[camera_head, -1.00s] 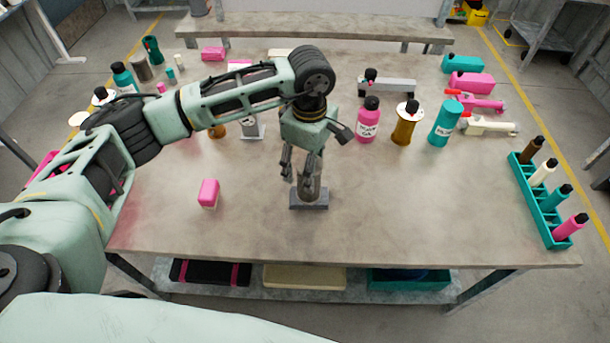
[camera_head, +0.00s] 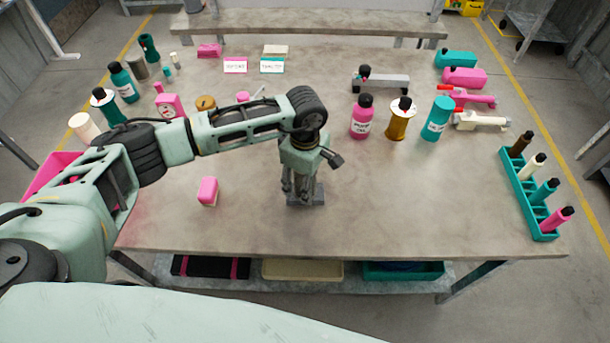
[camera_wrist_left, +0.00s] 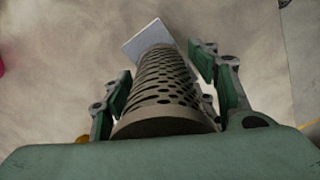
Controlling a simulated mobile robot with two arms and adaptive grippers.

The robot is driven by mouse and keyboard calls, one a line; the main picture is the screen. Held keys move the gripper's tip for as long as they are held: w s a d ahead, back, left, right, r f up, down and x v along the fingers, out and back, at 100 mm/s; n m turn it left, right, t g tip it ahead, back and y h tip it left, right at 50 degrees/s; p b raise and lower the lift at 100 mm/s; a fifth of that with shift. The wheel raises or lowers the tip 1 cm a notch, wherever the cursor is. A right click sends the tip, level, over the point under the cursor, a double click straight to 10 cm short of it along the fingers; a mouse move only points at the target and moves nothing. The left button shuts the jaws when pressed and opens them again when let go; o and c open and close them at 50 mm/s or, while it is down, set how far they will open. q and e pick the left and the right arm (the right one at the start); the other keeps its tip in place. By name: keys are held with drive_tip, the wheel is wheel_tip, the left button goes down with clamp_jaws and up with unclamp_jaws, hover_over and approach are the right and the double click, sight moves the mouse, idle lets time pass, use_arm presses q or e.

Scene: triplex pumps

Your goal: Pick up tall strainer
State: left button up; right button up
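The tall strainer (camera_wrist_left: 165,88) is a grey-brown perforated cylinder, upright on a small grey base plate (camera_wrist_left: 149,40). In the head view the strainer is mostly hidden by my gripper, and its base plate (camera_head: 319,197) shows on the near middle of the table. My left gripper (camera_head: 301,190) points down over the strainer. In the left wrist view my left gripper (camera_wrist_left: 165,72) is open, with one finger on each side of the strainer. A firm contact on both sides does not show. My right gripper is not in view.
A pink block (camera_head: 207,190) lies left of the gripper. Pink (camera_head: 361,117), gold (camera_head: 400,119) and teal (camera_head: 437,119) bottles stand behind on the right. A teal rack (camera_head: 527,194) with bottles is at the right edge. The table between gripper and rack is clear.

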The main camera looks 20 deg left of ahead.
use_arm(q)
drive_tip(key=c, duration=0.9)
drive_tip(key=shift+r, duration=0.1)
